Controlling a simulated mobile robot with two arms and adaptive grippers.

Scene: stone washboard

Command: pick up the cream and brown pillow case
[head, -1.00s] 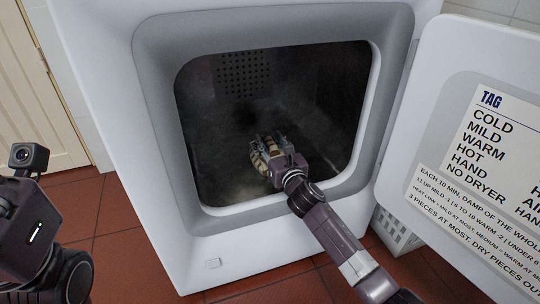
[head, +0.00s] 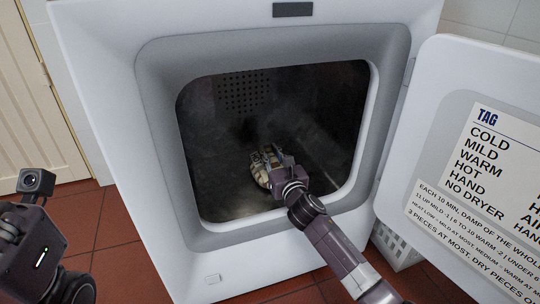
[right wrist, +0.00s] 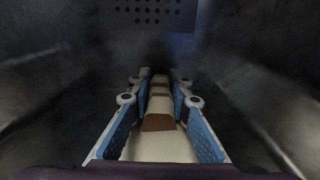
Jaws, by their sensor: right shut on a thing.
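The cream and brown pillow case (head: 262,168) is inside the dark drum of the dryer, at the end of my right arm. My right gripper (head: 267,160) reaches in through the open door and is shut on it. In the right wrist view the pillow case (right wrist: 159,122) shows cream with brown bands, running between the two blue-padded fingers of the right gripper (right wrist: 159,95). Its far end fades into the dark. My left gripper's fingers are out of view; only part of my left arm shows at the lower left.
The white dryer (head: 100,60) has a grey rim around its opening. Its door (head: 455,90) stands open on the right, with a printed label (head: 490,150). A white basket (head: 395,246) stands on the red tile floor (head: 125,265) below the door. The drum's back wall has a perforated patch (head: 243,92).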

